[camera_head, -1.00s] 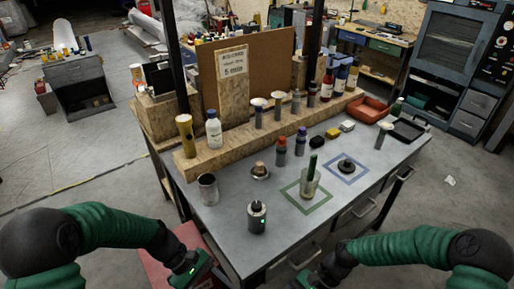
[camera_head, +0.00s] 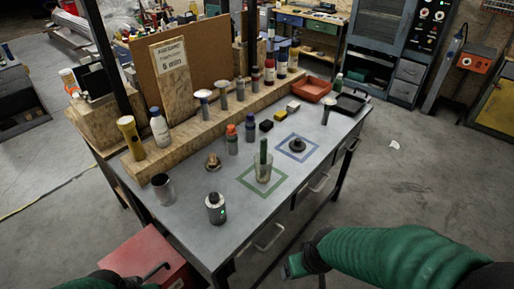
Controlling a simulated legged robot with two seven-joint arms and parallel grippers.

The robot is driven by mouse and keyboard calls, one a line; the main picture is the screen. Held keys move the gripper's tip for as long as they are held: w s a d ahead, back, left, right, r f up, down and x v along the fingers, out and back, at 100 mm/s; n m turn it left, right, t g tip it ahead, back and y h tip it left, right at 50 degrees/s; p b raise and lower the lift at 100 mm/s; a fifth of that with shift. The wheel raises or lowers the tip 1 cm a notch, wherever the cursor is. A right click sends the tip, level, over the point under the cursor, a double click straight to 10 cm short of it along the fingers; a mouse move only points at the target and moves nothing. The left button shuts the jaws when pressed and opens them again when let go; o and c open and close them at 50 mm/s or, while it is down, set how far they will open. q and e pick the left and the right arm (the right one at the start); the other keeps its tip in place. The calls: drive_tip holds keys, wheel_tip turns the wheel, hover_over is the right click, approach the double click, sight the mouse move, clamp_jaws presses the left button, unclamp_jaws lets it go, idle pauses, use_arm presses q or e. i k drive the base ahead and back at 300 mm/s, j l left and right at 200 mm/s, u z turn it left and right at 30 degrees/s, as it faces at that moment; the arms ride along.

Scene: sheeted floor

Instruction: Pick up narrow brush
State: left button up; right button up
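Several brush-like tools with pale, wide tops stand on the wooden ledge, among them one brush-like tool (camera_head: 204,101) at its left part. Another pale-topped tool (camera_head: 327,110) stands on the table's right side. A dark green upright handle (camera_head: 263,151) stands in a clear cup (camera_head: 263,172) inside a green square outline. I cannot tell which of these is the narrow brush. My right gripper (camera_head: 293,266) is partly seen past the table's front edge, away from all of them; its fingers are not clear.
On the grey table (camera_head: 232,238) stand a metal can (camera_head: 164,190), a dark canister (camera_head: 215,208), orange-capped and blue-capped bottles, and a dark round piece (camera_head: 298,145) in a blue square. A red tray (camera_head: 311,89) is at the back right. A red box (camera_head: 143,256) is below the front left.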

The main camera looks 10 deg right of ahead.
sight(263, 142)
drive_tip(key=i+l, duration=0.15)
drive_tip(key=l, duration=0.2)
drive_tip(key=i+l, duration=0.2)
drive_tip(key=l, duration=0.15)
drive_tip(key=i+l, duration=0.15)
drive_tip(key=l, duration=0.2)
drive_tip(key=i+l, duration=0.15)
drive_tip(key=l, duration=0.2)
